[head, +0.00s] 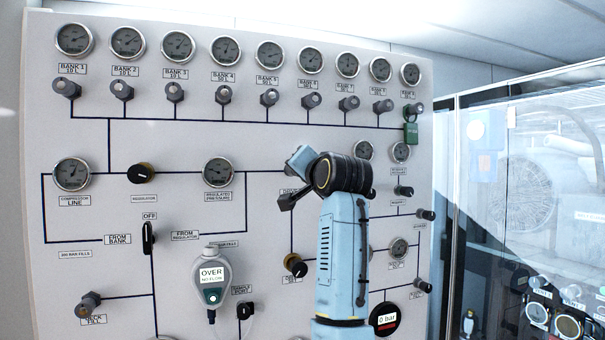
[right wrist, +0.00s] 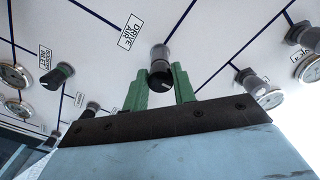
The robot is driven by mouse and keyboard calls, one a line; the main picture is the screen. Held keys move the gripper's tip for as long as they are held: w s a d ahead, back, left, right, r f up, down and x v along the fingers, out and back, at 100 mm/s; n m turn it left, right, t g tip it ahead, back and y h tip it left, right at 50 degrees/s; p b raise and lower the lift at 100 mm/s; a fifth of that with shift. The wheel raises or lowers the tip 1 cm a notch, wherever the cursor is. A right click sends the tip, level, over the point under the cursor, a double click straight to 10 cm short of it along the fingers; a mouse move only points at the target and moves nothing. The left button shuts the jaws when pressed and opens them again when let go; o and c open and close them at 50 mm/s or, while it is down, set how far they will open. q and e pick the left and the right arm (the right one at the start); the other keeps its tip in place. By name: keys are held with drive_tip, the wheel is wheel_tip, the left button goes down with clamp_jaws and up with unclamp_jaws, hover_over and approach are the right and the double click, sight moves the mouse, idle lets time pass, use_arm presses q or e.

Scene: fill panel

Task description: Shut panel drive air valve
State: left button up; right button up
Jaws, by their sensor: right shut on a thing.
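The panel drive air valve (right wrist: 160,73) is a black knob on a grey metal stem, beside the "DRIVE AIR" label (right wrist: 131,31) in the right wrist view. My right gripper (right wrist: 160,80) has its two green fingers on either side of this knob, shut on it. In the head view my right arm reaches up in front of the panel (head: 130,222), and the wrist and gripper hide the valve and part of its label. The knob's turned position is hard to read. My left gripper is in neither view.
Other valve knobs are near the gripper, including one at the right (right wrist: 256,84) and one at the left (right wrist: 62,73). A regulated pressure gauge (head: 218,172) sits left of my wrist. A glass-fronted cabinet (head: 520,190) stands to the right.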

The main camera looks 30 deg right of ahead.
drive_tip(key=shift+f+m, duration=0.1)
drive_tip(key=shift+m, duration=0.4)
drive_tip(key=o, duration=1)
drive_tip(key=b+v, duration=0.4)
drive_tip(key=v, duration=0.9)
drive_tip(key=shift+s+a+b, duration=0.15)
drive_tip(key=shift+s+b, duration=0.05)
drive_tip(key=shift+b, duration=0.2)
